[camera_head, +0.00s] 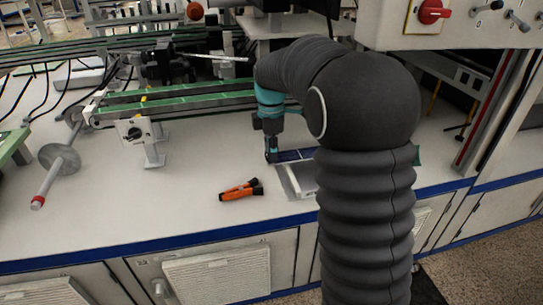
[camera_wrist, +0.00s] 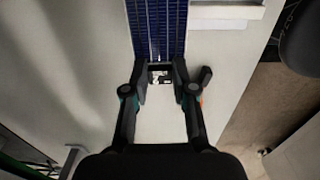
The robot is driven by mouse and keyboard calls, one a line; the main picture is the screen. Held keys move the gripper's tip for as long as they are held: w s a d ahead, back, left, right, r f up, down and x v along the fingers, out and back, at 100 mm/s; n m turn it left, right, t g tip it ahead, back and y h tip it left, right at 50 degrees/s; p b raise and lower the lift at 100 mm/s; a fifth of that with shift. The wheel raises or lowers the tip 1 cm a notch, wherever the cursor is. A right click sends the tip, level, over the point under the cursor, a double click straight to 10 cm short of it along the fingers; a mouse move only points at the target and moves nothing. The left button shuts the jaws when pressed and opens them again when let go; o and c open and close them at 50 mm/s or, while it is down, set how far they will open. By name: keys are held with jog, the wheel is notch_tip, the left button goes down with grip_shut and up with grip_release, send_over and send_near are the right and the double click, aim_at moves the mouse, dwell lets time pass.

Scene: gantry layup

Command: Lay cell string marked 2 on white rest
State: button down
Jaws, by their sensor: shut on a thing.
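A dark blue cell string (camera_wrist: 157,28) with pale lines runs up from between my fingertips to the top edge of the wrist view. My gripper (camera_wrist: 161,76) is shut on its near end, where a small black-and-white patch shows; I cannot read a number there. In the head view my gripper (camera_head: 271,156) points down at the bench, and the string (camera_head: 296,155) reaches right from it until my arm hides it. A white rest (camera_head: 298,180) lies just below the string in that view, partly hidden by my arm. It also shows in the wrist view (camera_wrist: 228,12), right of the string.
An orange and black tool (camera_head: 240,190) lies on the white bench (camera_head: 170,205), left of the rest. Green-topped rails (camera_head: 180,103) stand behind. A grey disc on a rod (camera_head: 58,160) lies at left. The bench has a blue front edge.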

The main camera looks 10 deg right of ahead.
jog(key=shift+f, duration=0.85)
jog(key=shift+f, duration=0.5)
jog(key=c, duration=0.9)
grip_release()
jog(key=shift+c, duration=0.2)
